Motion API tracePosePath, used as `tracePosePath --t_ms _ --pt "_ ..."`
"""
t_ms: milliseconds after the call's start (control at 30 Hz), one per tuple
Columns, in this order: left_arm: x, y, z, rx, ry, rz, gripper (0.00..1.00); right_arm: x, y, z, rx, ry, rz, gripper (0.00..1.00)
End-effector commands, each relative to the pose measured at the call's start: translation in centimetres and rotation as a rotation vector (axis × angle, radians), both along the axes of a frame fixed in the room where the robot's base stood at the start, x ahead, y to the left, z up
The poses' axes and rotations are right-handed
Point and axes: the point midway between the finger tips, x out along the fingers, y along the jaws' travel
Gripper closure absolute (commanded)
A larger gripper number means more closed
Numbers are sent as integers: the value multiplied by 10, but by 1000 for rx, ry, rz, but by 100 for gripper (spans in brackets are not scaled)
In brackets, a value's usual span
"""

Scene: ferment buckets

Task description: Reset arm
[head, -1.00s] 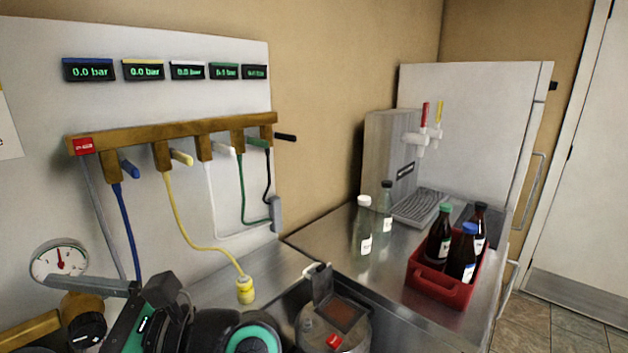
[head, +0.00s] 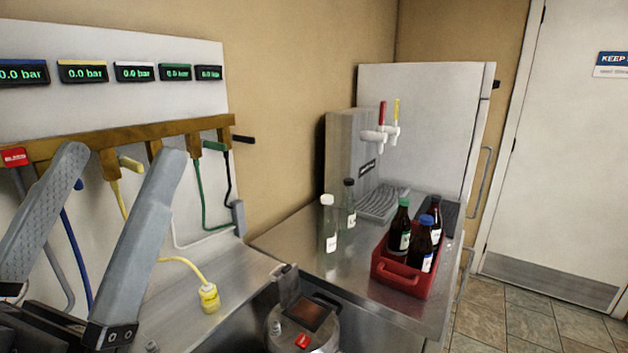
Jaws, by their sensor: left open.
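My left gripper (head: 112,185) shows large at the left of the head view, its two grey fingers raised and spread well apart. Nothing shows between the fingers except the wall panel and hoses behind them. The fingers hide part of the wooden rail and of the blue and yellow hoses. My right gripper is not in the head view.
A yellow connector (head: 209,298) lies on the steel counter. A metal vessel (head: 303,325) stands at the front. To the right are two clear bottles (head: 330,238), a red crate (head: 400,278) of dark bottles and a tap unit (head: 345,165). Floor at far right is clear.

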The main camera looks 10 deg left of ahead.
Motion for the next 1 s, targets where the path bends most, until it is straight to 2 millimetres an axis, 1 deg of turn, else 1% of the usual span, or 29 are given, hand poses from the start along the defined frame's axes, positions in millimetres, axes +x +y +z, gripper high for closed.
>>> tracePosePath --t_ms 33,167,200,267,300,367,400,500,600,667,767,867,967,1000 --pt "-3 0 47 -6 -17 -7 0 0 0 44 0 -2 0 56" --pt "-3 0 95 -8 -17 -10 0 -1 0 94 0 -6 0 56" --pt "-3 0 112 -8 -17 -12 0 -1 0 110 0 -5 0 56" --pt "-3 -1 139 -8 -17 -12 0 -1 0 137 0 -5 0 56" --pt "-3 -1 158 -8 -17 -12 0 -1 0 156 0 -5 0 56" --pt "-3 -1 188 -9 -16 -13 0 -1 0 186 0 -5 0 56" --pt "-3 -1 206 -9 -16 -13 0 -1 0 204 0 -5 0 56" --pt "-3 -1 240 -9 -16 -15 0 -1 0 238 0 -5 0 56" --pt "-3 -1 258 -9 -16 -15 0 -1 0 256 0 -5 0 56" --pt "-3 -1 261 -9 -16 -15 0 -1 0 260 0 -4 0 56" --pt "-3 -1 261 -9 -16 -15 0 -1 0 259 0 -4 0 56" --pt "-3 -1 255 -9 -16 -15 0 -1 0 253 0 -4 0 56" --pt "-3 -1 237 -10 -16 -15 0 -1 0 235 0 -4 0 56" --pt "-3 -1 225 -10 -16 -15 0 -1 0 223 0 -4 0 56"
